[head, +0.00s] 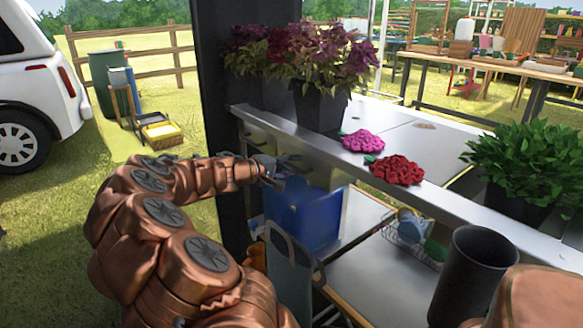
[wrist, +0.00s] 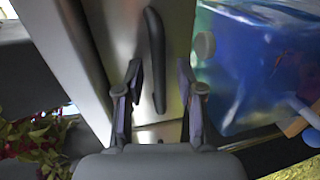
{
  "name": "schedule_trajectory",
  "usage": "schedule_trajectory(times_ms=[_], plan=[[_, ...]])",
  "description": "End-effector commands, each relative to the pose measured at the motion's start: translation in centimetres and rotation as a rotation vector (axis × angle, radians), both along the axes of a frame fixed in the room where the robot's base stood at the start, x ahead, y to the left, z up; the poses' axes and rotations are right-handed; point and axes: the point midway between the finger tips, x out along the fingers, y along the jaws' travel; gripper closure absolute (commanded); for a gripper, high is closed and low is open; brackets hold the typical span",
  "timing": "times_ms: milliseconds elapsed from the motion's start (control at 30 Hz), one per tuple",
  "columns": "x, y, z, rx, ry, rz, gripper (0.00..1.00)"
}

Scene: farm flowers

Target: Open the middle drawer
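In the wrist view a silver drawer front (wrist: 118,35) carries a long dark handle (wrist: 154,60). My gripper (wrist: 159,75) is open, with one finger on each side of the handle's lower end in that picture. A gap shows between each finger and the handle. In the head view my gripper (head: 284,172) is under the edge of the metal table, at its left end. The drawers are mostly hidden there by the table edge and my arm. I cannot tell which drawer of the stack this handle belongs to.
A blue container (head: 305,217) stands close beside my gripper and fills the right of the wrist view (wrist: 265,65). The metal table (head: 440,190) holds potted plants and pink (head: 363,141) and red (head: 397,170) flowers. A dark post (head: 220,90) rises behind my arm.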

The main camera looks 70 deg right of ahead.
Motion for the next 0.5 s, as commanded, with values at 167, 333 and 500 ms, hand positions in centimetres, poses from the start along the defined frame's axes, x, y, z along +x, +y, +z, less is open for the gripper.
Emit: schedule_trajectory(times_ms=[167, 333, 500], plan=[[0.01, 0.01, 0.03, 0.000, 0.000, 0.000, 0.63], [0.02, 0.03, 0.04, 0.000, 0.000, 0.000, 0.80], [0.01, 0.04, 0.04, 0.000, 0.000, 0.000, 0.98]])
